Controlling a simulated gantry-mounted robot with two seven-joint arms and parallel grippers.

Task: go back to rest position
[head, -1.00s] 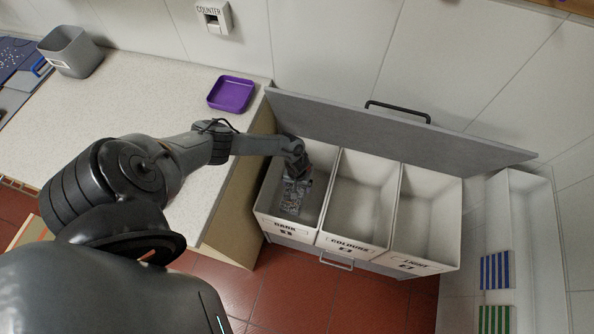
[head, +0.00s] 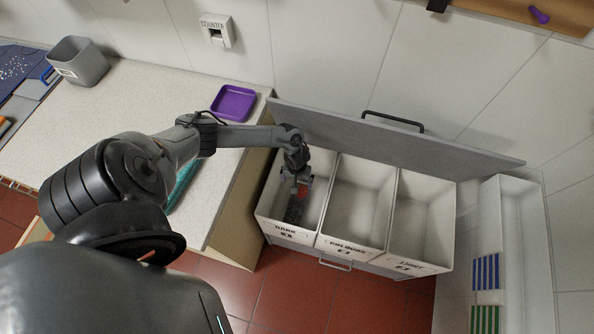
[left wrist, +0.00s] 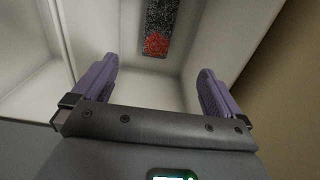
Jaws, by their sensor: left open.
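My left gripper (head: 297,181) is open over the bin labelled DARK (head: 285,233), the left one of three white bins. A dark speckled item with a red patch (head: 294,211) lies in that bin below the gripper. In the left wrist view the two purple fingers (left wrist: 155,85) stand wide apart with nothing between them, and the dark item with its red patch (left wrist: 158,30) shows beyond them, apart from both. My right gripper is not in view.
The COLOURS bin (head: 355,205) and LIGHT bin (head: 423,215) look empty. The counter (head: 130,100) holds a purple tray (head: 233,102), a grey tub (head: 80,62) and a teal item (head: 183,186) partly behind my arm.

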